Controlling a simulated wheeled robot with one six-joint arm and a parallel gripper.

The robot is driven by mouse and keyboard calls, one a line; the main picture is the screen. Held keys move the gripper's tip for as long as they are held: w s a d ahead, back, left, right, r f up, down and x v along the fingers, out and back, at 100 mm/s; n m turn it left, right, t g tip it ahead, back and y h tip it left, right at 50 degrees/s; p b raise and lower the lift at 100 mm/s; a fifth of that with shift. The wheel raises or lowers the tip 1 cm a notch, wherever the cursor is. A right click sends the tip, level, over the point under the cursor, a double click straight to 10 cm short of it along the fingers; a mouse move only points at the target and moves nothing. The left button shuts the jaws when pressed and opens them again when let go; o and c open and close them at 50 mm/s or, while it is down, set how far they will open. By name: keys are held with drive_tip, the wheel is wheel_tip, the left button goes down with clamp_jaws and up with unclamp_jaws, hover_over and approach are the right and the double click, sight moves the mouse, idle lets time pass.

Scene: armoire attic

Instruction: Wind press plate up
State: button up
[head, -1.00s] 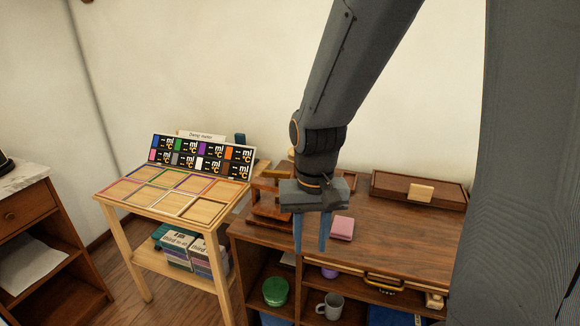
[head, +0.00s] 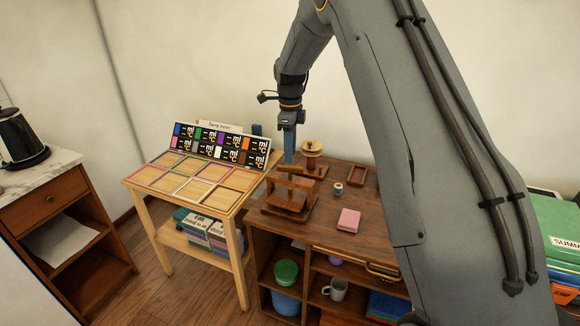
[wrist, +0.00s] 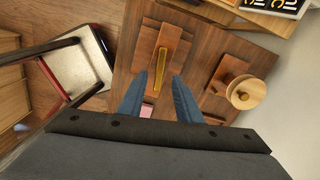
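The press (head: 290,195) is a reddish-brown wooden frame on the left end of the dark wooden bench. In the wrist view the press (wrist: 150,48) shows from above, with a yellowish bar (wrist: 160,68) across its middle. Its plate height cannot be told. My gripper (head: 289,160) points down behind the press in the head view, with blue fingers. In the wrist view my gripper (wrist: 159,82) has its fingers apart, with the bar's near end between their tips in the picture. I see no contact, and nothing is held.
A wooden stand with a round pale top (head: 312,148) stands close to my gripper. A small spool (head: 338,188), a pink block (head: 348,220) and a shallow tray (head: 356,176) are on the bench (head: 325,222). A light frame table (head: 185,198) stands left.

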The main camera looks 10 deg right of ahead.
sight(290, 167)
wheel_tip(290, 167, down, 7)
drive_tip(key=shift+f+p, duration=0.15)
drive_tip(key=shift+p, duration=1)
clamp_jaws()
